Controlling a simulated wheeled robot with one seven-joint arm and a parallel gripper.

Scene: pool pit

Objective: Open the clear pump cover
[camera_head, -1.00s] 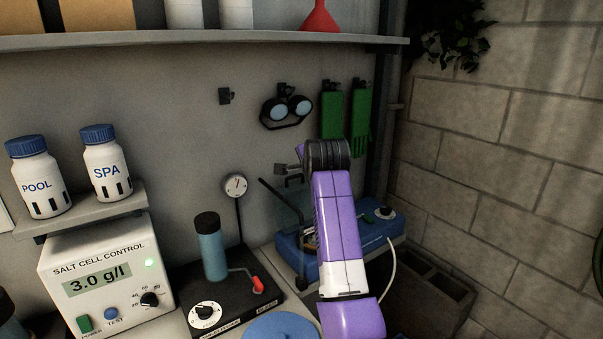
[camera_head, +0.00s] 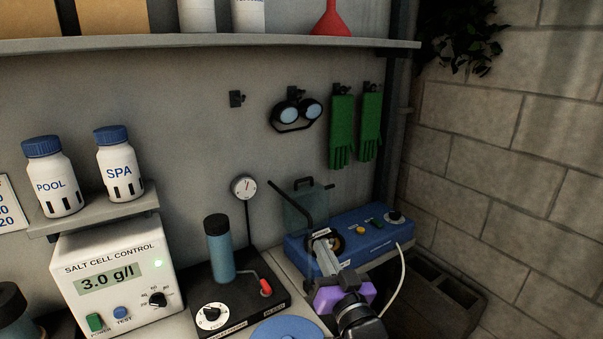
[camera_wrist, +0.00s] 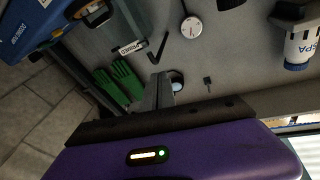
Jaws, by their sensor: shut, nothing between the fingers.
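The clear pump cover (camera_head: 304,210) is a see-through teal panel with a dark handle along its top. It stands raised at the back left of the blue pump unit (camera_head: 372,229), tilted up rather than lying flat. A round, brownish-ringed part (camera_head: 336,243) of the unit shows uncovered in front of it. My gripper (camera_head: 321,240) is shut and empty, its grey fingers in front of and below the cover; I cannot tell whether they touch the unit. In the wrist view the fingers (camera_wrist: 161,84) are together, and the blue unit (camera_wrist: 35,32) is at the upper left.
A black base with a blue cylinder (camera_head: 219,248) and red-tipped lever (camera_head: 265,287) stands left of the unit. A dark rod (camera_head: 290,202) slants before the cover. A white cable (camera_head: 397,275) hangs at the right. Goggles (camera_head: 296,112) and green gloves (camera_head: 342,130) hang behind.

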